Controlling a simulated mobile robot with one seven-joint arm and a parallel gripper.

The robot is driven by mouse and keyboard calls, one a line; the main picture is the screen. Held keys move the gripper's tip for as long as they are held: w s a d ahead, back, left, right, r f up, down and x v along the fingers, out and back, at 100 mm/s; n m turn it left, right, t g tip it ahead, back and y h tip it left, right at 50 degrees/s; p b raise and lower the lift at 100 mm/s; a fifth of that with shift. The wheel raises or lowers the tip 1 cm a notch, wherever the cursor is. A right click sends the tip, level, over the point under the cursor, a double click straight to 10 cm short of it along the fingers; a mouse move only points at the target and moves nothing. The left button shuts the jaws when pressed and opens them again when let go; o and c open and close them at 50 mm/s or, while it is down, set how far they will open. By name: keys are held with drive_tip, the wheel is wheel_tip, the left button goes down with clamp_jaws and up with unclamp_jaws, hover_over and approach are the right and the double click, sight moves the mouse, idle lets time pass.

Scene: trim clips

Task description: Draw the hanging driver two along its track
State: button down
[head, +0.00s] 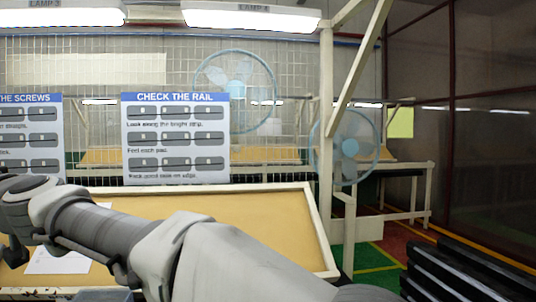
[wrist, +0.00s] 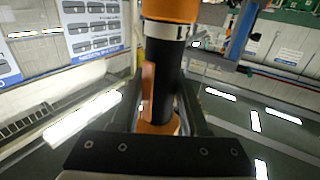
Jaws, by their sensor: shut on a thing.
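A hanging driver (wrist: 162,70) with a black body, an orange end, a pale marked collar and an orange lever fills the middle of the wrist view. My gripper (wrist: 164,105) is shut around its black body, one finger on each side. Another orange part shows at the body's lower end in that view. I cannot read a number on the driver. Its track cannot be made out for certain. In the head view my arm reaches out to the left, and neither the gripper nor the driver shows there.
A tan-topped bench (head: 262,215) with a raised pale rim stands in front, with a white sheet (head: 58,262) on it. A "CHECK THE RAIL" board (head: 176,138) stands behind it. A pale post (head: 326,120) with a slanted brace rises at its right. Dark stacked slats (head: 465,272) are at lower right.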

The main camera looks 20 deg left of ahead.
drive_tip(key=s+a+f+g, duration=0.1)
drive_tip(key=s+a+f, duration=0.1)
drive_tip(key=a+f, duration=0.1)
drive_tip(key=shift+s+a+b, duration=0.3)
drive_tip(key=shift+s+a, duration=0.1)
drive_tip(key=shift+a, duration=0.4)
idle(0.3)
idle(0.3)
drive_tip(key=shift+c, duration=1.6)
unclamp_jaws()
drive_tip(key=w+d+b, duration=0.1)
drive_tip(key=d+b, duration=1.1)
drive_tip(key=d, duration=0.5)
drive_tip(key=shift+w+d, duration=0.2)
